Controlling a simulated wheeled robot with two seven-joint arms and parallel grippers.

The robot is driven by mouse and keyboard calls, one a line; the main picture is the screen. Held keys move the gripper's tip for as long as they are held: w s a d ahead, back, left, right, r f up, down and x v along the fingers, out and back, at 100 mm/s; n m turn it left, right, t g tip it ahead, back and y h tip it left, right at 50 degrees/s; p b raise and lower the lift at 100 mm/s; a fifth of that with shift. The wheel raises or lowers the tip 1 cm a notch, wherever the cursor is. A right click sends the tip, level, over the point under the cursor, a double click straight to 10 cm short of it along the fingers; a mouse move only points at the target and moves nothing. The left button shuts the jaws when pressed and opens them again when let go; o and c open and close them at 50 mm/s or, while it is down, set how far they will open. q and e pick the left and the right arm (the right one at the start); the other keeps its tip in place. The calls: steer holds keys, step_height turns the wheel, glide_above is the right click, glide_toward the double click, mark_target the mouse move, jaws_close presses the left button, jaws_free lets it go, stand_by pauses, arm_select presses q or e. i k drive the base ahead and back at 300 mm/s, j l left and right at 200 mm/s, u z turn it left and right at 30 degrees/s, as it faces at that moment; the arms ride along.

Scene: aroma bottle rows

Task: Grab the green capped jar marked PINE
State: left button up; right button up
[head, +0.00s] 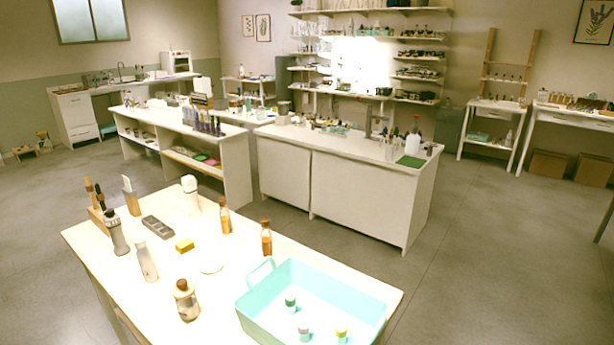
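A small jar with a green cap (291,304) stands upright in a light turquoise tray (262,272) at the front right of the near table. Any lettering on the jar is too small to read. A small jar with a pale cap (303,334) and one with a yellow cap (341,336) stand nearer to me in the same tray, apart from it. Neither of my grippers shows in the head view.
A white counter (356,185) stands beyond, with open grey floor (480,260) to the right.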

mark_target(290, 301)
steer(key=j+u, duration=0.25)
steer(key=j, duration=0.4)
steer(key=i+j+u, duration=0.25)
steer(key=j, duration=0.4)
steer(key=i, duration=0.4)
